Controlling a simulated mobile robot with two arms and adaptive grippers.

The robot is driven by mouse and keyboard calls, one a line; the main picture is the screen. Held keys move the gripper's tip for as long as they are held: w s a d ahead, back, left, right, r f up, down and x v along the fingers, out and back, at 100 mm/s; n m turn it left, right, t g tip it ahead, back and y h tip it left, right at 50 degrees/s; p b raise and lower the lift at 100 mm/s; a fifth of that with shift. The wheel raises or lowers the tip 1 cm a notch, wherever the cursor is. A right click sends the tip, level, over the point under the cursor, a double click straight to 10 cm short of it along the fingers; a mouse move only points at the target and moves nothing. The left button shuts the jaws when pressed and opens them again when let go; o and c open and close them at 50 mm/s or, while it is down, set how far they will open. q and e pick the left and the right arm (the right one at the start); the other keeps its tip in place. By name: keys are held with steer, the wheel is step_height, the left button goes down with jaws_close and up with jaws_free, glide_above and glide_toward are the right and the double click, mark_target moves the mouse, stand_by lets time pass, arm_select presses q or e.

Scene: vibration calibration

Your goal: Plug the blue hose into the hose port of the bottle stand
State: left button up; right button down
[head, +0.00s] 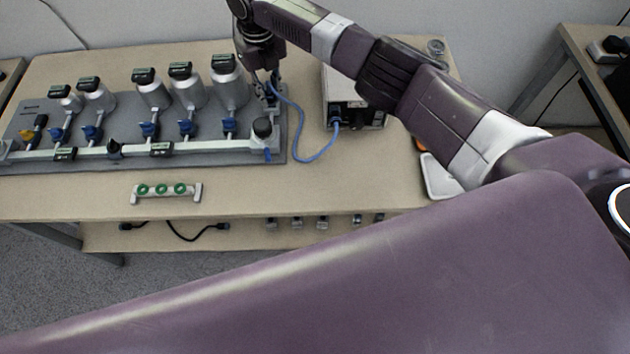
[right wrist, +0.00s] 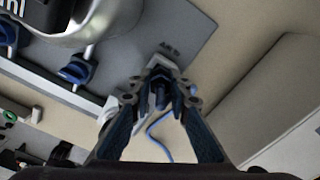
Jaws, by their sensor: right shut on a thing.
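The bottle stand (head: 250,163) is a grey board with several grey bottles, blue valves and a pale rail, at the left of the table. My right gripper (head: 271,88) points down at the stand's right end, behind the rail's round end fitting. The blue hose (head: 303,113) runs from the gripper in a loop over the table to a box. In the right wrist view, my right gripper (right wrist: 161,82) is shut on the hose's dark end, and the blue hose (right wrist: 150,132) trails below. The grey board (right wrist: 185,38) lies beneath. The port is not clear; I cannot tell whether the end touches it. My left gripper is out of view.
A grey box (head: 352,100) stands right of the stand, with the hose's other end at its front. A white rack with green rings (head: 165,191) lies near the table's front edge. A white tray (head: 440,178) is at the right. The table between stand and box is clear except for the hose.

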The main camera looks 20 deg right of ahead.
steer(key=shift+s+m+p, duration=0.1)
steer(key=shift+m+p, duration=1.15)
steer(key=shift+m, duration=1.35)
steer(key=shift+f+m+p, duration=0.1)
steer(key=shift+m+p, duration=0.4)
steer(key=shift+m, duration=0.8)
steer(key=shift+m+p, duration=0.35)
steer(key=shift+m, duration=0.45)
steer(key=shift+m+p, duration=0.35)
steer(key=shift+m, duration=0.85)
